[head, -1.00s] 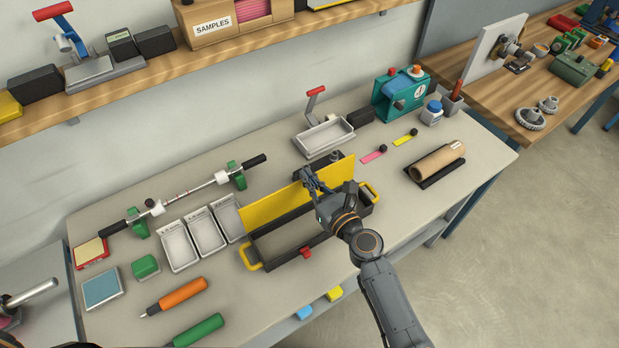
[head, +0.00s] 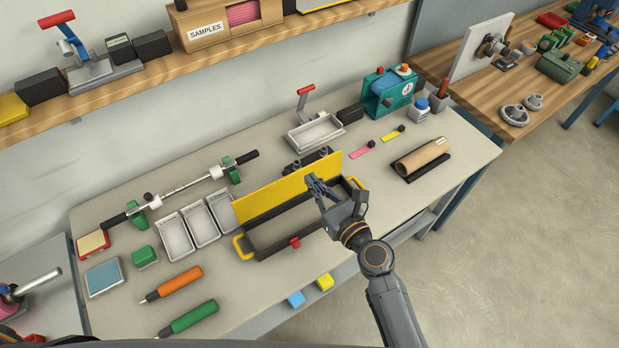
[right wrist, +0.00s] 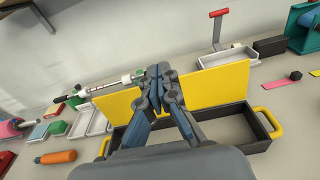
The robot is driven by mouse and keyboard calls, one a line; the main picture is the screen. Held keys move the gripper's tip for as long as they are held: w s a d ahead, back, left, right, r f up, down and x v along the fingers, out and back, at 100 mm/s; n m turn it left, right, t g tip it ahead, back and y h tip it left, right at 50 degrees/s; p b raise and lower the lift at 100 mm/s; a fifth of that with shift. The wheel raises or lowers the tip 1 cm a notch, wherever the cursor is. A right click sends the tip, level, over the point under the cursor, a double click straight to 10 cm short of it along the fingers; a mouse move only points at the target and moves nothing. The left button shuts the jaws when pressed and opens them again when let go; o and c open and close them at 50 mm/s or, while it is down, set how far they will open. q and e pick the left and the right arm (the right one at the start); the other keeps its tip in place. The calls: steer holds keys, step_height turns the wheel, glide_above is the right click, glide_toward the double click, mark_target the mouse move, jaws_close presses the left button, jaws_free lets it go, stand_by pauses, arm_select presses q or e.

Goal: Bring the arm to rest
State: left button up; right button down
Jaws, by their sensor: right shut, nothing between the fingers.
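My right arm reaches in from the bottom right of the head view. Its gripper (head: 318,186) is shut and empty, over the right part of a black open frame box with yellow handles (head: 262,247). A yellow panel (head: 287,188) stands upright along the back of this box. In the right wrist view the gripper's fingers (right wrist: 157,85) come together in front of the yellow panel (right wrist: 213,95). The box's right end and yellow handle (right wrist: 268,121) show beside them. The gripper hides part of the box. My left gripper is not in view.
White trays (head: 175,238) and an orange-handled tool (head: 177,282) lie left of the box. A brown roll on a black base (head: 421,158) lies to the right. A metal tray with a red-handled lever (head: 315,132) stands behind. Floor is clear beyond the table's right edge.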

steer(key=s+d+f+n+g+h, duration=0.15)
steer(key=s+d+n+g, duration=0.25)
steer(key=s+n, duration=0.5)
steer(key=s+d+f+n+g+h, duration=0.15)
steer(key=s+d+n+g, duration=0.35)
steer(key=n, duration=0.7)
steer(key=s+d+n+g+h, duration=0.1)
steer(key=s+d+n+h, duration=0.6)
steer(key=s+d+n, duration=0.5)
step_height(320, 180, down, 31)
steer(key=w+d+m+g+b, duration=0.1)
steer(key=m+g+b, duration=0.1)
steer(key=b, duration=0.3)
arm_select(q)
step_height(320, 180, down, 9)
steer(key=b, duration=0.4)
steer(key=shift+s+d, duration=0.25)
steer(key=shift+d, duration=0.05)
arm_select(e)
steer(key=s+d+f, duration=0.1)
steer(key=s+f, duration=0.7)
steer(key=f, duration=0.3)
steer(key=s+d+f+g, duration=0.1)
steer(key=s+d+f, duration=0.1)
steer(key=s+f, duration=0.7)
steer(key=shift+d+f, duration=0.2)
steer(key=shift+f, duration=0.7)
